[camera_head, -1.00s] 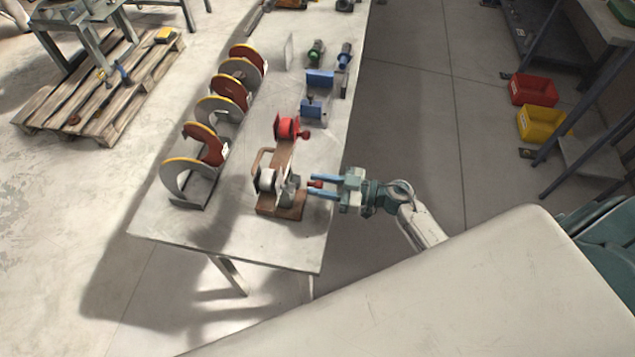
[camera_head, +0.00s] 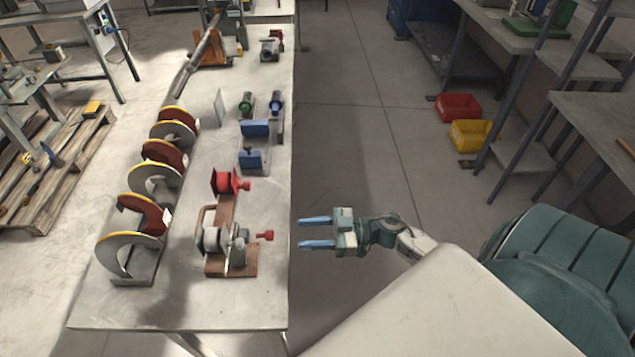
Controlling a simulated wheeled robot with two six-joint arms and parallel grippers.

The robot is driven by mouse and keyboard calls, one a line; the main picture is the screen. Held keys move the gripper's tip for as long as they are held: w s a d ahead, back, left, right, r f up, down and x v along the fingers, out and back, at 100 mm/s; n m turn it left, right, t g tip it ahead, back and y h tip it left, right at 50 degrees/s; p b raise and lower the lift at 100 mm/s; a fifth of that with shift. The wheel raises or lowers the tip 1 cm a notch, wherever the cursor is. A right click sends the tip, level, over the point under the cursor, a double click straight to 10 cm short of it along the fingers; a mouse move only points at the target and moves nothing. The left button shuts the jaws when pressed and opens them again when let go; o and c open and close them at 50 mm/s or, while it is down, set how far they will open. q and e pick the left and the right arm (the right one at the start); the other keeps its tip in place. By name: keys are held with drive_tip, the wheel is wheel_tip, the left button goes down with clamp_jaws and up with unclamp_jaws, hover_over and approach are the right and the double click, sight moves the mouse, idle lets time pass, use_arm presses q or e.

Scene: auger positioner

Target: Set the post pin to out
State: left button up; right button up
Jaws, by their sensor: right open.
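The positioner (camera_head: 222,240) stands on a brown wooden base near the front right edge of the table. It has a grey round body, a red block (camera_head: 225,181) behind it, and a red-knobbed pin (camera_head: 264,235) sticking out toward the right. I take this pin for the post pin. My right gripper (camera_head: 316,234) is open, with two blue fingers pointing left. It is beyond the table's right edge, to the right of the red knob and apart from it, with nothing between its fingers. My left gripper is not in view.
The table (camera_head: 190,312) carries an auger with several grey and red flights (camera_head: 140,215) on the left. Blue blocks (camera_head: 253,145) and green and blue tools stand farther back. Open floor lies right of the table. Red (camera_head: 459,107) and yellow (camera_head: 472,135) bins sit beyond.

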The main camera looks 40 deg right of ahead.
drive_tip(key=shift+v, duration=0.95)
drive_tip(key=d+f+m+t+h, duration=0.2)
drive_tip(key=d+f+m+h, duration=0.25)
drive_tip(key=f, duration=0.65)
drive_tip(key=d+f+m+t+h, duration=0.2)
drive_tip(key=d+f+m+h, duration=0.3)
drive_tip(key=f, duration=0.5)
drive_tip(key=s+d+f+m+g+h, duration=0.1)
drive_tip(key=s+f+g+h, duration=0.15)
drive_tip(key=s+f, duration=0.4)
drive_tip(key=s+d+f+g+h, duration=0.15)
drive_tip(key=s+f+h, duration=0.25)
drive_tip(key=f, duration=0.6)
drive_tip(key=s+a+f+g, duration=0.4)
drive_tip(key=s+f, duration=0.3)
drive_tip(key=s, duration=0.5)
drive_tip(key=s+a+f+g, duration=0.4)
drive_tip(key=s+a+f, duration=0.2)
drive_tip(key=s, duration=0.7)
drive_tip(key=shift+f+g, duration=0.4)
drive_tip(key=shift+f, duration=0.25)
